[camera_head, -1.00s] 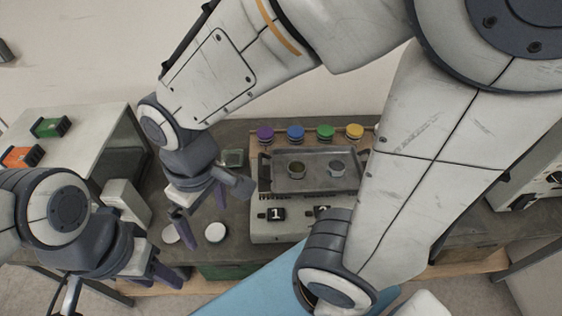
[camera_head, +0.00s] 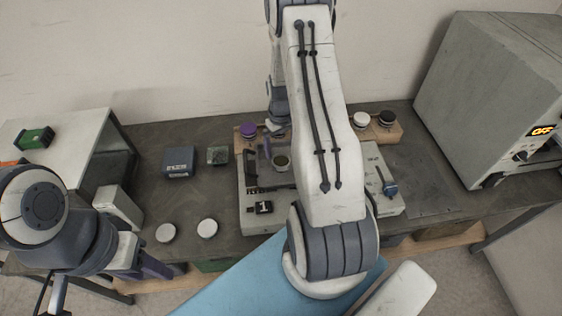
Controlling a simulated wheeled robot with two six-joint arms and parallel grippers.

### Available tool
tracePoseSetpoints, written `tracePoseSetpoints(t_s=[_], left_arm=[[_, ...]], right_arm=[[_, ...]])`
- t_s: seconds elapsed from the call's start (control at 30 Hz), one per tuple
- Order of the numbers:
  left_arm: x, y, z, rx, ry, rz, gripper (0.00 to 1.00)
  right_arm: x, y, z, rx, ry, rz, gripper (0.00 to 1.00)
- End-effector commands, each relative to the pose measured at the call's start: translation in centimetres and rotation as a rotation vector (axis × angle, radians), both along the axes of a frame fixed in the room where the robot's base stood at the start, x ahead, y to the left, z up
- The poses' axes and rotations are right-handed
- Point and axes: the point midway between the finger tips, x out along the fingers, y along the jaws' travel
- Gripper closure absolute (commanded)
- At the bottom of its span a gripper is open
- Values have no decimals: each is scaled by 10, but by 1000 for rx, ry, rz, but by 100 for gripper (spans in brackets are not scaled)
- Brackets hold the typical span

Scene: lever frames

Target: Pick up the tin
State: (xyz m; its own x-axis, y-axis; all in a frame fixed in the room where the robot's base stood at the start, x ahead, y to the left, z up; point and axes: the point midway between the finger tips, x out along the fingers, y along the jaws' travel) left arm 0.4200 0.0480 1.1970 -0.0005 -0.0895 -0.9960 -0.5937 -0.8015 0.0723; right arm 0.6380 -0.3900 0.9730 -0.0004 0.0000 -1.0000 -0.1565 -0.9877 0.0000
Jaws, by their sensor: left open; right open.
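A small round metal tin (camera_head: 281,163) with dull greenish contents stands in the tray area of the grey lever unit (camera_head: 252,225). My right arm covers the middle of that unit, so the second round container seen there earlier is hidden. My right gripper (camera_head: 274,130) is open behind the tin, close to the purple-topped pot (camera_head: 248,130), and is partly hidden by my arm. I see no contact between it and the tin. My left gripper (camera_head: 156,267) is open and empty at the bench's front left edge, well away from the tin.
Two white discs (camera_head: 207,228) lie on the bench at front left. A dark blue box (camera_head: 179,162) and a small greenish block (camera_head: 217,156) stand behind them. White-topped (camera_head: 361,119) and black-topped (camera_head: 387,118) pots stand at back right. A large grey oven (camera_head: 468,90) reads OFF.

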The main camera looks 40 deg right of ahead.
Motion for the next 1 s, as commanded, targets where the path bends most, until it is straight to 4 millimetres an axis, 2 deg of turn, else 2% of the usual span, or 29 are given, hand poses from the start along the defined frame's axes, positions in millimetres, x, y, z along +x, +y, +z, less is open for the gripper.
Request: tracePoseSetpoints(t_s=[0.27,0.47,0.6,0.93,1.0], left_arm=[[0,0,11,0,0,-2,52],[0,0,29,0,0,-4,52],[0,0,32,0,-1,-6,52],[0,0,32,0,-1,-6,52],[0,0,32,0,-1,-6,52]], right_arm=[[-2,2,-18,1,3,0,0],[-6,3,-41,3,4,0,0],[-5,3,-58,1,1,0,0],[-4,2,-65,0,-1,0,0],[-4,2,-65,0,-1,0,27]])
